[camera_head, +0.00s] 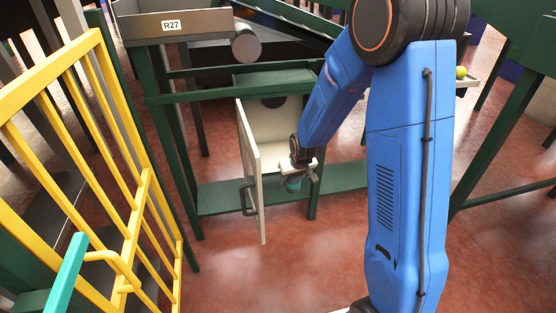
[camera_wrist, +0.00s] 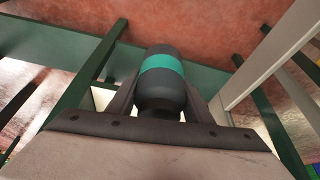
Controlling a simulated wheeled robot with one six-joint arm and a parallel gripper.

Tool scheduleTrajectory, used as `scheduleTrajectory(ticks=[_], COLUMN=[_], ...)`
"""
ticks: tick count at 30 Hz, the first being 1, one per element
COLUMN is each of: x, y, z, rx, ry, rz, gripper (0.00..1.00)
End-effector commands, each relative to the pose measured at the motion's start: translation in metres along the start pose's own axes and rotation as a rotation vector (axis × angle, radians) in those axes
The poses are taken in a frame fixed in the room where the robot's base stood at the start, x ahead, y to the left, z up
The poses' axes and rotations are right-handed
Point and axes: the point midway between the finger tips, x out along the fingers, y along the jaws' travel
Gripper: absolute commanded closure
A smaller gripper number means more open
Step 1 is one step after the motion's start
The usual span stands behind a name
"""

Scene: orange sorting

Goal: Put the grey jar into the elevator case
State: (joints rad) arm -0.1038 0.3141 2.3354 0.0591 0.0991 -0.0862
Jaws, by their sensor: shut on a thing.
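The grey jar (camera_wrist: 162,92), dark with a teal band, sits between the two fingers of my gripper (camera_wrist: 158,108) in the wrist view. My gripper (camera_head: 298,178) is shut on it. In the head view only a small teal and dark part of the jar (camera_head: 293,184) shows below the gripper. The elevator case (camera_head: 278,128) is a pale box in the green frame, with its door (camera_head: 250,165) swung open toward the camera. The gripper and jar are at the lower right of the opening, right of the door. I cannot tell whether the jar is inside or in front of it.
A yellow railing (camera_head: 130,225) stands at the left. Green beams (camera_head: 225,198) frame the case, and a shelf marked R27 (camera_head: 180,24) with a grey roller (camera_head: 246,43) is above. The red floor in front is clear.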

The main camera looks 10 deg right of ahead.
Motion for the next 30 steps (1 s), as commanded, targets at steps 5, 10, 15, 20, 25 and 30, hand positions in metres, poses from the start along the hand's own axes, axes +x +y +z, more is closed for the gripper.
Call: scheduleTrajectory(ticks=[5, 10, 15, 20, 25, 30], x=[-0.036, -0.051, -0.045, -0.031, -0.017, -0.003], y=[-0.008, -0.011, -0.009, -0.005, 0.0, 0.005], z=[-0.002, -0.002, -0.02, -0.052, -0.086, -0.119], rx=[-0.015, -0.022, -0.022, -0.021, -0.022, -0.022], ry=[0.002, 0.0, 0.0, 0.0, 0.0, 0.0], rz=[-0.009, -0.014, -0.014, -0.014, -0.014, -0.014], gripper=[0.86, 0.86, 0.86, 0.86, 0.86, 0.86])
